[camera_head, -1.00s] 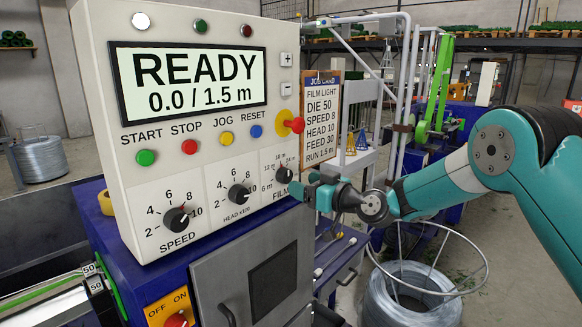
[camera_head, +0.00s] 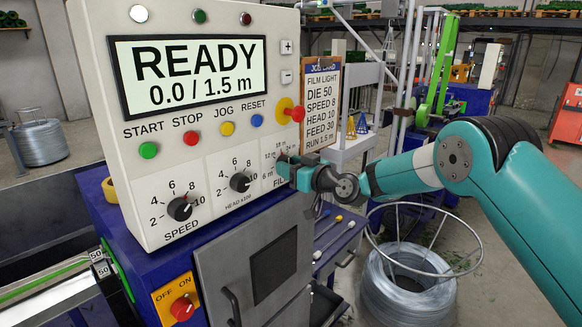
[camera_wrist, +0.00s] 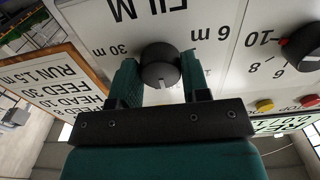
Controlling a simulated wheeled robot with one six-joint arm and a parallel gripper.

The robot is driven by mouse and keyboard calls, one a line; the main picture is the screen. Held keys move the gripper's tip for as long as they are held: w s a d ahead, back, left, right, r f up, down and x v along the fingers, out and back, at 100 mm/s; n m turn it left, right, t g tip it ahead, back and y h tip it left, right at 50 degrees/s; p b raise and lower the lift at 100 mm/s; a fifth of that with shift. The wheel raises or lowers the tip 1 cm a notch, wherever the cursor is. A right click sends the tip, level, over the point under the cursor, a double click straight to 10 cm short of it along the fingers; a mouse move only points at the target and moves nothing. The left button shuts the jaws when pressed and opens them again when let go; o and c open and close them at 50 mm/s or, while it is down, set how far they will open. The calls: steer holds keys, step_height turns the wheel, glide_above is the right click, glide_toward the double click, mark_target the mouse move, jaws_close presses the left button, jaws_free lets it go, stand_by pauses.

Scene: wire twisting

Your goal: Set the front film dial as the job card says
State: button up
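The film dial (camera_wrist: 160,60) is a dark round knob on the cream panel, between the printed 30 m and 6 m marks in the upside-down wrist view. A light mark shows on its lower rim there. My gripper (camera_wrist: 160,78) has one teal finger on each side of the dial, with no clear gap to it. In the head view my gripper (camera_head: 285,170) covers most of the dial and part of its scale. The job card (camera_head: 321,105) reads film light, die 50, speed 8, head 10, feed 30, run 1.5 m.
The display (camera_head: 190,75) reads READY, 0.0 / 1.5 m. The speed dial (camera_head: 179,208) and head dial (camera_head: 240,181) sit left of my gripper. A red knob on a yellow plate (camera_head: 290,111) is just above it. A wire coil (camera_head: 408,285) stands below my arm.

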steer(key=shift+f+m+b, duration=0.1)
steer(key=shift+m+b, duration=0.2)
steer(key=shift+b, duration=0.15)
steer(key=m+b, duration=0.2)
steer(key=b, duration=0.1)
steer(key=shift+f+m, duration=0.1)
steer(key=shift+m, duration=0.3)
steer(key=m+b, duration=0.2)
steer(key=m, duration=0.3)
steer(key=shift+b, duration=0.3)
steer(key=m, duration=0.5)
steer(key=shift+s+r+m, duration=0.1)
steer(key=shift+r+m, duration=0.2)
steer(key=shift+m, duration=0.1)
steer(key=m, duration=0.5)
steer(key=shift+m+p, duration=0.3)
steer(key=shift+p, duration=0.05)
steer(key=o, duration=0.9)
